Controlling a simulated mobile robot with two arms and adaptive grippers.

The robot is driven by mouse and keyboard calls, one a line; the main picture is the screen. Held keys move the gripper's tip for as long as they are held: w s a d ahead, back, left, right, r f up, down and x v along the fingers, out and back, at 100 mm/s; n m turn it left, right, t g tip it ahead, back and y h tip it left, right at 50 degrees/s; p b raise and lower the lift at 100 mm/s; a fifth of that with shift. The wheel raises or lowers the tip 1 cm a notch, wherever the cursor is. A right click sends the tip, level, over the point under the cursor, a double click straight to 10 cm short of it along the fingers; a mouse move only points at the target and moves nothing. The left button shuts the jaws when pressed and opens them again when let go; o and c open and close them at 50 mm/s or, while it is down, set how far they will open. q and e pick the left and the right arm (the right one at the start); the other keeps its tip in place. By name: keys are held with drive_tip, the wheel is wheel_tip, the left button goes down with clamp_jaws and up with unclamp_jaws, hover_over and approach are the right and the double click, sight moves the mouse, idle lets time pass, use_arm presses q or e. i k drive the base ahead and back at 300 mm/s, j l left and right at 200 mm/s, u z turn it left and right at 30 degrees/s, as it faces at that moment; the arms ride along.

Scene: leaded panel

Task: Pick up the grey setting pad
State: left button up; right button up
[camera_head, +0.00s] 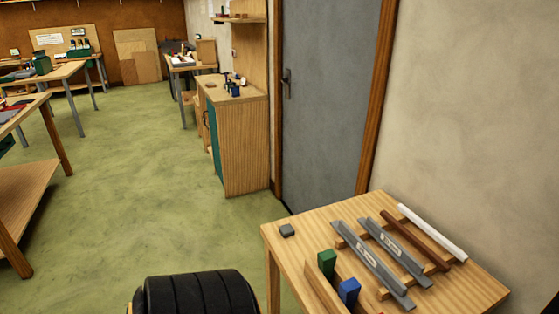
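A small dark grey block, which looks like the grey setting pad (287,230), lies flat on the near wooden table (310,217). It sits close to the table's far left corner, apart from the other items. Neither of my grippers shows in the head view.
On the same table, grey metal strips (372,262), a brown rod (416,240) and a white rod (432,232) lie across wooden bars. A green block (326,263) and a blue block (348,291) stand at the front. A grey door (328,95) and wooden cabinet (244,145) are behind.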

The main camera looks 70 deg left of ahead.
sight(285, 231)
drive_tip(key=u, duration=1.8)
